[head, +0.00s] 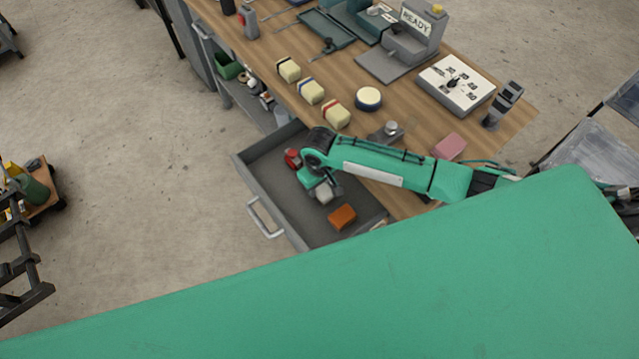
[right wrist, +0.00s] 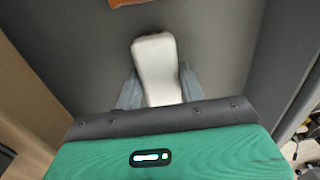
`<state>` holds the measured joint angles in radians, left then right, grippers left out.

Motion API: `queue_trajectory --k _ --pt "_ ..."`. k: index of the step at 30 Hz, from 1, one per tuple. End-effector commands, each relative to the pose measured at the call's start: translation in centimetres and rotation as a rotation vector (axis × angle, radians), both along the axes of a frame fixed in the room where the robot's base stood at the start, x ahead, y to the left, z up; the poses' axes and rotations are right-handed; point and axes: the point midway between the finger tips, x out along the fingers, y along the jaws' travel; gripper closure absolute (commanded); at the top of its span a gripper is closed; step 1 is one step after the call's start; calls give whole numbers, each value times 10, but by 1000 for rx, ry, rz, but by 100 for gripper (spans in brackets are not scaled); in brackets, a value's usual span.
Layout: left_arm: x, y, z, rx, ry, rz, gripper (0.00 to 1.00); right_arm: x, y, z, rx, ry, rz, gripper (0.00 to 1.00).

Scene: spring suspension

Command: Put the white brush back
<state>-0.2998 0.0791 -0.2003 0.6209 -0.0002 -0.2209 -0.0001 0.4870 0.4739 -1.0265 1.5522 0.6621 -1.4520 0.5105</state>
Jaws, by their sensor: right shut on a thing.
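The white brush (right wrist: 155,62) is between the two fingers of my right gripper (right wrist: 160,82) in the right wrist view, and the fingers are shut on it. In the head view the white brush (head: 324,194) shows as a pale block at the tip of my right gripper (head: 322,186), inside the open grey drawer (head: 270,172). Whether the brush touches the drawer floor I cannot tell. The gripper hides part of it. My left gripper is not in view.
An orange block (head: 342,217) lies in the drawer near the brush, and a red thing (head: 292,158) lies on the other side. The wooden worktop (head: 400,115) holds several cream blocks, a round tin (head: 368,98), a pink block (head: 449,146) and a white dial box (head: 456,85).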

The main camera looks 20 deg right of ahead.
Motion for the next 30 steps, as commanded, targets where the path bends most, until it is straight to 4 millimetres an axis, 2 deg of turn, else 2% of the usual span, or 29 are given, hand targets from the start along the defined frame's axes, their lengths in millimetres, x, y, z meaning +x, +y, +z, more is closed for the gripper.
queue_trajectory --k 8,9,12,23,26,30 --pt "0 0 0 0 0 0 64 0 0 -2 0 -1 0 79" --pt "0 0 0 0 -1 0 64 0 0 -2 0 -1 0 54" --pt "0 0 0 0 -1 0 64 0 0 -2 1 -1 0 39" --pt "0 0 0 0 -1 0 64 1 1 5 3 -2 1 39" --pt "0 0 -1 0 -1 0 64 1 1 18 4 -3 1 39" --pt "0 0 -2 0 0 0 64 2 1 48 4 -5 1 39"
